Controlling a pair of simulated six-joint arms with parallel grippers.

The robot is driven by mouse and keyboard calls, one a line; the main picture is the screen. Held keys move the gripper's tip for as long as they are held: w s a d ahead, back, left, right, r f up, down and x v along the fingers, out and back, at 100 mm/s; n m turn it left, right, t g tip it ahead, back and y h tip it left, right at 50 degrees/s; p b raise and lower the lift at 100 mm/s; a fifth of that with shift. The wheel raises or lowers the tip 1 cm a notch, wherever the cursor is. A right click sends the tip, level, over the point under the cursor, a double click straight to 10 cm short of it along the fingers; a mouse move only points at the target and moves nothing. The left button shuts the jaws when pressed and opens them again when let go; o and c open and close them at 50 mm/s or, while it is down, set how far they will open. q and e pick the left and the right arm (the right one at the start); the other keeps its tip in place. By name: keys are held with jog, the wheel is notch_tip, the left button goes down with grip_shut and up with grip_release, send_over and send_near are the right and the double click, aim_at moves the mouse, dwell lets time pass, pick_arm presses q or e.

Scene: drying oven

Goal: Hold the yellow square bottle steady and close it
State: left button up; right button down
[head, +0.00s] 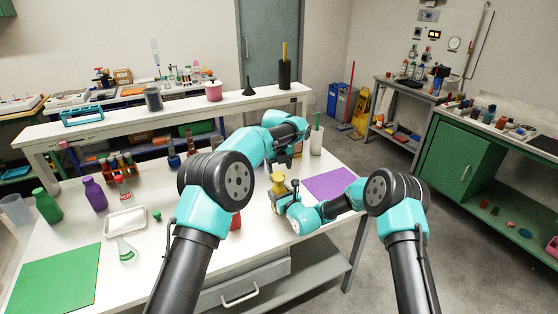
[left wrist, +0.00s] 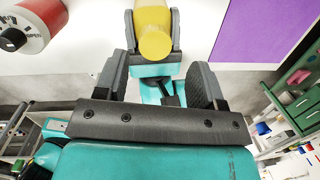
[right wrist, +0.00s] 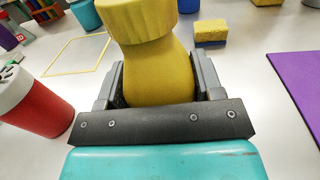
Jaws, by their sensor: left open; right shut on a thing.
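The yellow bottle (head: 279,187) stands upright near the table's front right. My right gripper (head: 288,197) is shut on its body. In the right wrist view the bottle's body (right wrist: 158,75) sits between the fingers, with a ribbed yellow cap (right wrist: 137,22) on top. I cannot tell whether the cap is tight. My left gripper (head: 284,162) is above the bottle. In the left wrist view its fingers (left wrist: 162,82) are open and empty, and the bottle (left wrist: 153,30) appears beyond them, between my right gripper's fingers.
A red container with a white top (right wrist: 38,98) stands left of the bottle, close by. A purple mat (head: 330,183) lies to the right. A yellow and blue sponge (right wrist: 210,33) lies behind the bottle. A white cup (head: 316,142) stands farther back.

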pick_arm(q)
jog(key=n, duration=0.6)
jog(key=shift+w+r+n, duration=0.1)
jog(key=shift+r+n, duration=0.05)
jog(key=shift+n, duration=0.15)
jog(key=n, duration=0.6)
jog(key=shift+r+n, duration=0.2)
jog(key=shift+n, duration=0.1)
jog(key=n, duration=0.6)
jog(key=shift+r+n, duration=0.2)
jog(key=shift+n, duration=0.1)
jog(key=n, duration=0.6)
jog(key=shift+r+g, duration=0.1)
jog(key=shift+g, duration=0.2)
jog(key=n, duration=0.6)
jog(key=shift+r+n, duration=0.2)
jog(key=shift+n, duration=0.2)
jog(key=n, duration=0.6)
jog(key=shift+r+n, duration=0.2)
jog(key=shift+n, duration=0.1)
jog(key=n, duration=0.6)
jog(key=shift+r+g, duration=0.15)
jog(key=shift+g, duration=0.15)
jog(key=n, duration=0.5)
jog(key=shift+r+n, duration=0.15)
jog(key=shift+n, duration=0.25)
